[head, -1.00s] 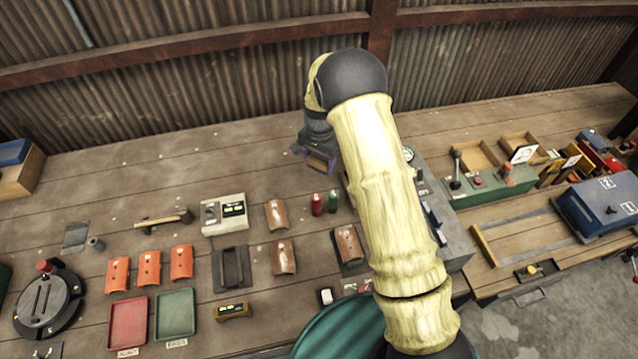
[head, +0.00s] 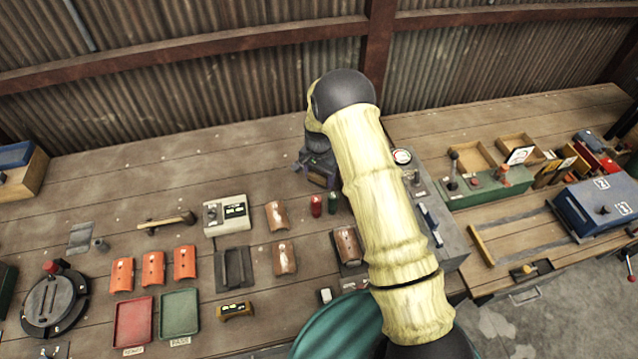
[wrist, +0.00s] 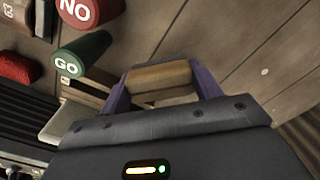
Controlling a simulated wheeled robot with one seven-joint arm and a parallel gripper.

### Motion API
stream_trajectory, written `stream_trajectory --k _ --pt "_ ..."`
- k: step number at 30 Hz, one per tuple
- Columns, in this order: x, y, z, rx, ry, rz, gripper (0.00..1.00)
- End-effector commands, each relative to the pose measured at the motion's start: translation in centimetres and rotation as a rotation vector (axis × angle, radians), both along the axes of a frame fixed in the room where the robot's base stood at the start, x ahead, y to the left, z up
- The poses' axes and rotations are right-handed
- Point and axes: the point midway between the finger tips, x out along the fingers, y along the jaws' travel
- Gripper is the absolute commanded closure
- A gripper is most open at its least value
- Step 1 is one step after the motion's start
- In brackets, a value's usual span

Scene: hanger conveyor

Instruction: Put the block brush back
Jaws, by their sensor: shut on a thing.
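My gripper (wrist: 163,88) shows in the wrist view with its two purple fingers on either side of a brown wooden block, the block brush (wrist: 160,77). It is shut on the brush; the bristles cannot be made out. In the head view my gripper (head: 318,172) is low over the back part of the bench, just behind the small red and green cylinders. The brush is mostly hidden there by the gripper and its dark housing. I cannot tell whether it touches the bench.
A red "NO" cylinder (wrist: 90,10) and a green "GO" cylinder (wrist: 82,56) stand near the gripper. The bench (head: 215,165) is bare behind and left of the gripper.

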Motion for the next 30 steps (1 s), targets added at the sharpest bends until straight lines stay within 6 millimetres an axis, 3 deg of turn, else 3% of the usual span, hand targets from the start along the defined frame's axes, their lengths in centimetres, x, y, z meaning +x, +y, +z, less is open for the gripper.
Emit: stream_trajectory --k 4,12,24,25,28,30 --pt "-0.1 0.0 -0.6 -0.001 0.003 0.000 0.66" --pt "-0.1 0.0 -3.8 0.000 0.002 0.000 0.66" --pt "0.0 0.0 -4.5 0.000 0.000 0.000 0.66" --pt "0.0 0.0 -4.5 0.000 0.000 0.000 0.35" --pt "0.0 0.0 -4.4 0.000 0.000 0.000 0.15" --pt "0.0 0.0 -4.4 0.000 0.000 0.000 0.15"
